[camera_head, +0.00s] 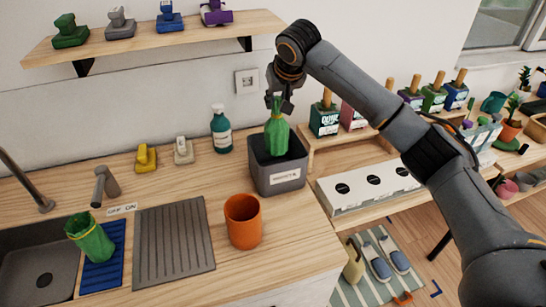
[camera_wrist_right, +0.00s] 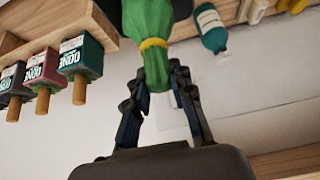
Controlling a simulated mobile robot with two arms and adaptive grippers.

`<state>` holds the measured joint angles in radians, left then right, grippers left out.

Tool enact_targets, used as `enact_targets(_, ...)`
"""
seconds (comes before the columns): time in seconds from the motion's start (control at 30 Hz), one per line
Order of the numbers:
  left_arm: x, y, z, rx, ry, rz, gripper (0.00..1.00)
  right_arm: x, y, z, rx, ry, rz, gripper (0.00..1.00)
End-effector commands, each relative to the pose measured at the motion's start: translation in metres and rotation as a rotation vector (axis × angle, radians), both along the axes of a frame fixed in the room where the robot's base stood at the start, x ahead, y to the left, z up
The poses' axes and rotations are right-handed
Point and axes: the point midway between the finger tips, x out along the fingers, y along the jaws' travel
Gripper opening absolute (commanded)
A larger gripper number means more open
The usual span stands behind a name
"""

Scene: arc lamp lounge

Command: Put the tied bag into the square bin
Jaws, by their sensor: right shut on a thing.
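The tied bag (camera_head: 277,136) is green, with a gathered neck. A yellow tie around the neck shows in the wrist view, where the bag (camera_wrist_right: 148,20) hangs at the top. My right gripper (camera_head: 280,102) is shut on the bag's neck from above; its dark fingers (camera_wrist_right: 160,82) also show in the wrist view. The square bin (camera_head: 281,180) is dark grey with a white label and stands on the wooden counter. The bag's lower part overlaps the bin's opening; I cannot tell whether it touches the inside. My left gripper is not in view.
An orange cup (camera_head: 243,222) stands in front of the bin. A teal bottle (camera_head: 221,130) is behind it to the left. Another green bag (camera_head: 91,240) with a yellow rim sits by the sink. A shelf with boxes (camera_head: 325,120) is to the right.

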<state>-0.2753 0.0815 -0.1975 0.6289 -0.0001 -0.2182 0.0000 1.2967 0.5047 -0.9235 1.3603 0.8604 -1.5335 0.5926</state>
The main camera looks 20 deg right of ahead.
Motion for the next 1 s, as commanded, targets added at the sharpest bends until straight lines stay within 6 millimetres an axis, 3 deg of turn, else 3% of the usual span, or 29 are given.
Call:
enact_targets(0.2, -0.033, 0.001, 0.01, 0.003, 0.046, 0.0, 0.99, -0.001, -0.001, -0.039, -0.001, 0.003, 0.0, 0.0)
enact_targets(0.33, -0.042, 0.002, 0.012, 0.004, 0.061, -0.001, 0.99, -0.001, 0.0, -0.052, 0.0, 0.001, 0.0, 0.0)
enact_targets(0.63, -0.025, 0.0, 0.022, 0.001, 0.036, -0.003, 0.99, -0.001, 0.0, -0.088, -0.001, 0.001, 0.0, 0.0)
enact_targets(0.8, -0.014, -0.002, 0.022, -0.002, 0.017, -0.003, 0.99, -0.001, 0.0, -0.09, 0.0, 0.0, 0.0, 0.0)
enact_targets(1.0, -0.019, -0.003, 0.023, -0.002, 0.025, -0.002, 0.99, -0.001, 0.0, -0.093, 0.0, 0.001, 0.0, 0.0)
